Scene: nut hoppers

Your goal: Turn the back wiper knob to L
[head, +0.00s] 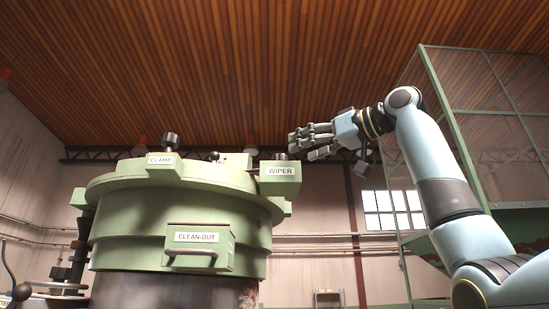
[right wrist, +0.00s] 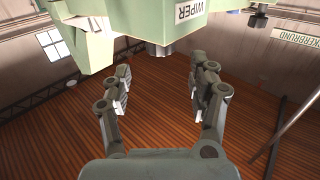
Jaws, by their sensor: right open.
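A green box labelled WIPER (head: 281,172) sits at the right rim of the green hopper (head: 110,215) in the head view. A small dark knob (head: 281,157) stands on top of it; its setting cannot be read. In the right wrist view, where the ceiling is at the bottom, the WIPER label (right wrist: 190,9) is at the top and the dark knob (right wrist: 162,49) is below it. My right gripper (head: 303,147) is open and empty, above and right of the box. In the wrist view its fingers (right wrist: 160,78) are apart on either side of the knob, without visible contact. My left gripper is not in view.
A CLAMP box with a dark knob (head: 171,140) stands on the hopper lid. A CLEAN-OUT door (head: 197,237) with a handle is on its front. A green mesh frame (head: 465,140) stands at the right behind my arm. Open air surrounds the gripper.

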